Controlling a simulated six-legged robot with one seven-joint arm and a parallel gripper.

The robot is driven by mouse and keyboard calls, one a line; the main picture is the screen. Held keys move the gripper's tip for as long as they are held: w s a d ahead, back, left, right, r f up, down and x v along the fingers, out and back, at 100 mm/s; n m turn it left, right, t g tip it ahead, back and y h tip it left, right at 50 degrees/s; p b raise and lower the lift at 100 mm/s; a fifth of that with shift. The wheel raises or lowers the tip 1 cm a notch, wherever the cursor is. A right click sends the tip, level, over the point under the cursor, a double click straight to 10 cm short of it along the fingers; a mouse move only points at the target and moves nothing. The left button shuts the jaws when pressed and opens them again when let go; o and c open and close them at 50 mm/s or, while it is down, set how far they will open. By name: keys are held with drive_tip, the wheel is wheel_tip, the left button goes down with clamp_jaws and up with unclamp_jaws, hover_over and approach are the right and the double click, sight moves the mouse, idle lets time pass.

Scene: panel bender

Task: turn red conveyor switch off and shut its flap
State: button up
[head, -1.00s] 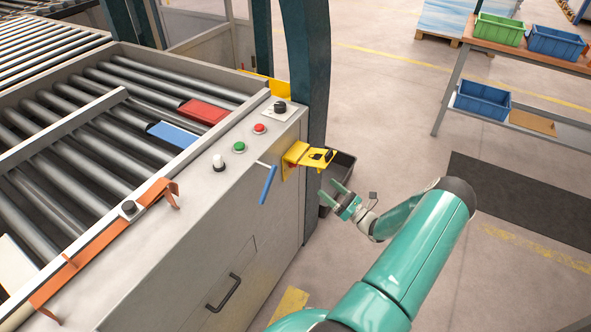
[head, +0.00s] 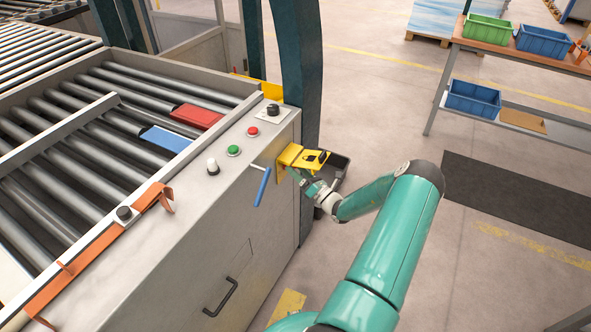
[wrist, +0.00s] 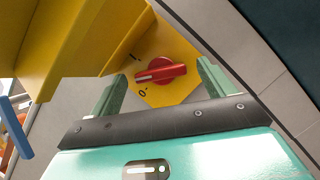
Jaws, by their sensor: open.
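The red switch (wrist: 161,71) is a rotary knob on a yellow plate (wrist: 186,53), with marks including a "0" beside it in the wrist view. My gripper (wrist: 160,88) is open, with one finger to each side of the knob and apart from it as far as I can tell. The yellow flap (wrist: 50,40) stands out from the plate, raised, at the upper left of the wrist view. In the head view the flap (head: 302,157) juts from the end of the machine's side. My gripper (head: 305,182) is just below it there, its fingertips partly hidden.
A blue-handled lever (head: 262,187) sticks out left of the flap. A dark green post (head: 302,70) rises beside the machine.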

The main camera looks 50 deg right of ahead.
drive_tip(key=shift+w+r, duration=0.2)
drive_tip(key=shift+w, duration=0.4)
drive_tip(key=c, duration=1)
